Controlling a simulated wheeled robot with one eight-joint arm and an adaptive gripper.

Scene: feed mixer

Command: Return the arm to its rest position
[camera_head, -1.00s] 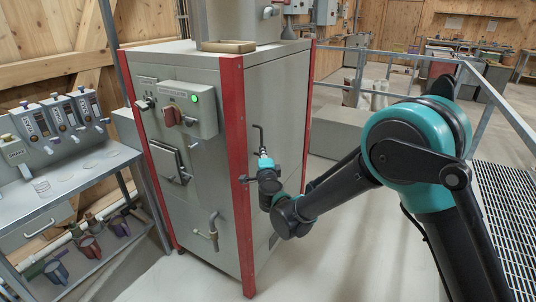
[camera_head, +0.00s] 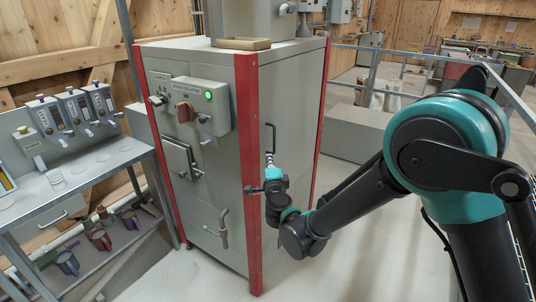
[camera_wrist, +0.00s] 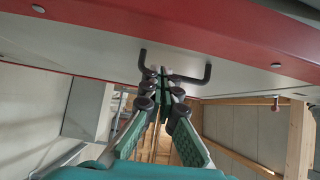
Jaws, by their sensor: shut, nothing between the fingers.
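My gripper (camera_head: 269,156) is in front of the grey machine's side panel (camera_head: 290,100), close to the red corner post, pointing up. In the wrist view its green and black fingers (camera_wrist: 163,78) are together with nothing between them. A black bent rod (camera_wrist: 190,78) shows just beyond the fingertips; whether they touch it I cannot tell. The rod also shows above the gripper in the head view (camera_head: 271,135). My arm is bent, with its large teal joint at the right and the forearm reaching down-left to the wrist.
The grey machine with red posts (camera_head: 250,170) stands close beside my gripper. Its control box (camera_head: 190,103) has a lit green lamp. A bench with dispensers (camera_head: 80,175) is at the left. Metal railings (camera_head: 425,65) run behind my arm. Some floor in front is clear.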

